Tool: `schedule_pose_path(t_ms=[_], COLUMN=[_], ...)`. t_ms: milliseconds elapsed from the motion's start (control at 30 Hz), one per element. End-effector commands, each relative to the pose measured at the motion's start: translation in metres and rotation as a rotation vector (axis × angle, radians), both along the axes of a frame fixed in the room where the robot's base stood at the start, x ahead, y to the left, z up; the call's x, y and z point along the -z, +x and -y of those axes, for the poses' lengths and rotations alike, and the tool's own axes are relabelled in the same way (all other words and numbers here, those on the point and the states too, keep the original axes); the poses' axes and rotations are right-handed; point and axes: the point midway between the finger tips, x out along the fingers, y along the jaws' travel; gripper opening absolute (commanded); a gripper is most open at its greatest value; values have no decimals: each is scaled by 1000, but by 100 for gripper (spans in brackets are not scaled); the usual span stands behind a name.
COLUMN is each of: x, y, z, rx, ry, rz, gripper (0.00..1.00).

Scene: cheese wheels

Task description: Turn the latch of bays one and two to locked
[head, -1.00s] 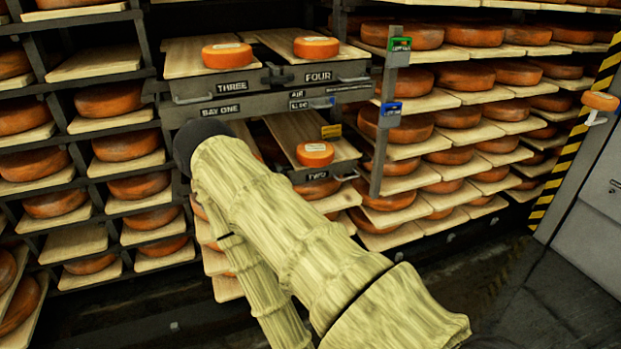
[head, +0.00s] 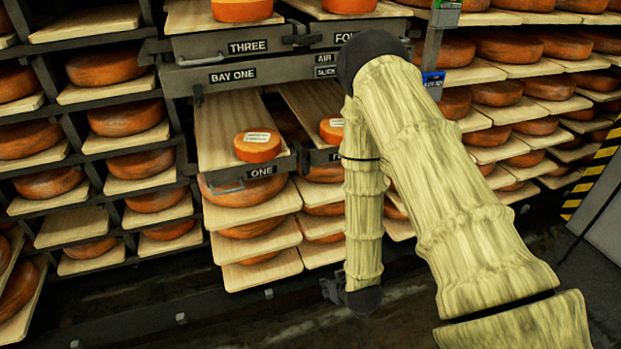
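In the head view, the "BAY ONE" sign (head: 232,75) is on a grey crossbar. Below it, the tray marked ONE (head: 222,117) is pulled out, with a small orange cheese wheel (head: 257,148) near its front and a handle on its front edge. To its right is a second tray (head: 312,100) with a small wheel (head: 331,131); my arm covers its label and right side. No latch can be made out clearly. My forearm hangs down in front of the second tray. A dark part at its lower end seems to be my gripper (head: 333,290); its fingers cannot be made out.
Trays marked THREE (head: 247,47) and FOUR, partly hidden, are above the crossbar. Shelves of cheese wheels on boards (head: 122,118) fill both sides. A post with a green and a blue tag (head: 433,80) stands right of my elbow. Dark floor is clear at lower right.

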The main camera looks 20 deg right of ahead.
Motion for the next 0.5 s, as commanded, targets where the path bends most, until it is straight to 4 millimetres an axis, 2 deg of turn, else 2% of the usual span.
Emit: schedule_pose_path(t_ms=[33,100,200,300,400,500], x=[1,-19,-54,-92,-128,-155], y=[37,84,142,187,218,236], z=[4,8,15,22,27,31], rx=[1,-3,-7,-10,-14,-15], ry=[0,-1,-4,-7,-12,-14], rz=[99,233,421,590,723,815], gripper=[38,38,38,38,38,38])
